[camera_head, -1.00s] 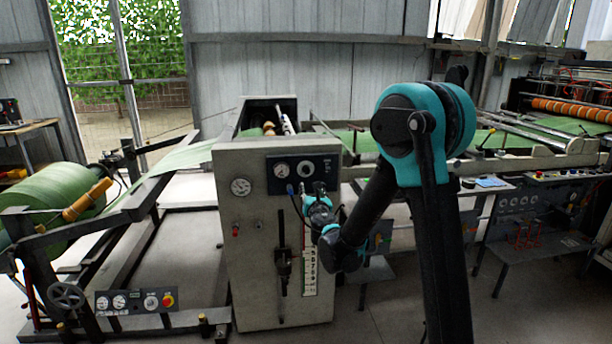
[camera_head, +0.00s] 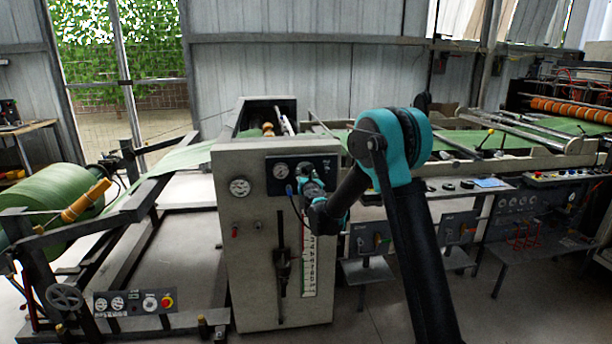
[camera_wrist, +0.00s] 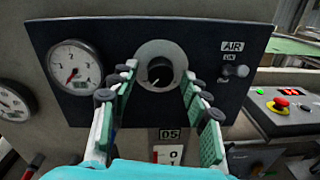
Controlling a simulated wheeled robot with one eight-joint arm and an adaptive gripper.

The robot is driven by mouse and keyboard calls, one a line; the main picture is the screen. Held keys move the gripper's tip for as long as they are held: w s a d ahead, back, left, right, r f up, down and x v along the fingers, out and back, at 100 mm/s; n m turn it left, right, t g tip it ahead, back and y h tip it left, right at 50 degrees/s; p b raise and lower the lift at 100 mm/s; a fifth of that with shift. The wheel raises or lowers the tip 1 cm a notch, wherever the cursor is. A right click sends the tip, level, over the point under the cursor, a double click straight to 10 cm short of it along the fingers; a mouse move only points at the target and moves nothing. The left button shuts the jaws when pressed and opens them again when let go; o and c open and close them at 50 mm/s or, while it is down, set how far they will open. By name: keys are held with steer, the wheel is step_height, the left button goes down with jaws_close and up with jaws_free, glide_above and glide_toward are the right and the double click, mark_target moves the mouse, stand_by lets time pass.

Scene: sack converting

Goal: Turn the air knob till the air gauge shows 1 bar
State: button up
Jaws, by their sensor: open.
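The air knob (camera_wrist: 158,72) is a dark round knob in a pale ring on a black panel, beside an "AIR" label in the wrist view. The air gauge (camera_wrist: 73,66) is a white dial left of the knob, with a red needle pointing to the lower left; its exact reading is too small to tell. The gauge also shows in the head view (camera_head: 281,170). My gripper (camera_wrist: 160,78) is open, its green-padded fingers on either side of the knob; I cannot tell whether they touch it. In the head view my gripper (camera_head: 311,186) covers part of the panel.
A second gauge (camera_wrist: 13,102) sits on the grey cabinet (camera_head: 250,260) to the left. A small switch (camera_wrist: 238,71) lies under the label. A red emergency button (camera_wrist: 281,102) is on a console to the right.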

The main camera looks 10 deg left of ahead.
jaws_close()
stand_by(0.4)
steer(key=shift+m, duration=0.3)
steer(key=m, duration=1.2)
steer(key=shift+m, duration=0.3)
stand_by(0.4)
jaws_free()
steer(key=shift+r, duration=0.1)
